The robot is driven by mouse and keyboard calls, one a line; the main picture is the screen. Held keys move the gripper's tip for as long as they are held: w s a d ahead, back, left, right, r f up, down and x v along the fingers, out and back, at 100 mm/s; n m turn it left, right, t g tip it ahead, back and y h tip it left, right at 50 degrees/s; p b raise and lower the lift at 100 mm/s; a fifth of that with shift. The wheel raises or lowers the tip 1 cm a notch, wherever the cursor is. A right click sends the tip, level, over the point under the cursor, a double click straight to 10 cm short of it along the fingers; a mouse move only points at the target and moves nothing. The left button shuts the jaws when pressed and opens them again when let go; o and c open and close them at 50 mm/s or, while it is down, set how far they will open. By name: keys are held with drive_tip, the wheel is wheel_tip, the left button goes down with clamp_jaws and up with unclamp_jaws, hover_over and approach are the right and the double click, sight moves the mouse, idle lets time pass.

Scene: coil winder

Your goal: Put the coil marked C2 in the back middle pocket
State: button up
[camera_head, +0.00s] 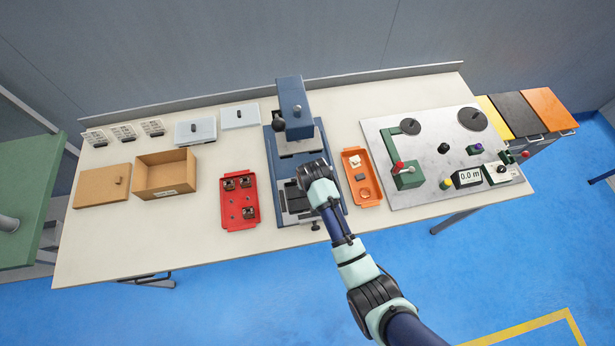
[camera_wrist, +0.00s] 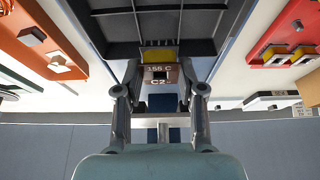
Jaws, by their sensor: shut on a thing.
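The coil marked C2 (camera_wrist: 160,76) shows in the wrist view as a small brown block with a "155 C" label and yellow on its upper side. My gripper (camera_wrist: 159,83) is shut on it, one finger on each side. The dark pocketed tray (camera_wrist: 215,45) is right by the coil in the wrist view. In the head view this tray (camera_head: 296,212) sits on the base of the blue press, partly covered by my wrist. The held coil is hidden there. I cannot tell whether the coil is above the tray or inside a pocket.
The blue press (camera_head: 291,96) rises behind my wrist. A red tray (camera_head: 236,222) with several dark coils lies to the left, an orange tray (camera_head: 351,155) to the right. Farther right is a winder panel (camera_head: 437,140). A cardboard box (camera_head: 166,174) stands left. The front table strip is clear.

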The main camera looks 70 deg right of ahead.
drive_tip(key=shift+f+b, duration=0.45)
drive_tip(key=shift+f, duration=1.6)
drive_tip(key=shift+f, duration=0.1)
drive_tip(key=shift+f, duration=0.15)
drive_tip(key=o, duration=1.1)
drive_tip(key=shift+r, duration=0.35)
drive_tip(key=p+v, duration=0.2)
drive_tip(key=v, duration=0.9)
drive_tip(key=shift+s+a+r+p, duration=0.15)
drive_tip(key=shift+r+p, duration=0.2)
drive_tip(key=shift+p, duration=0.05)
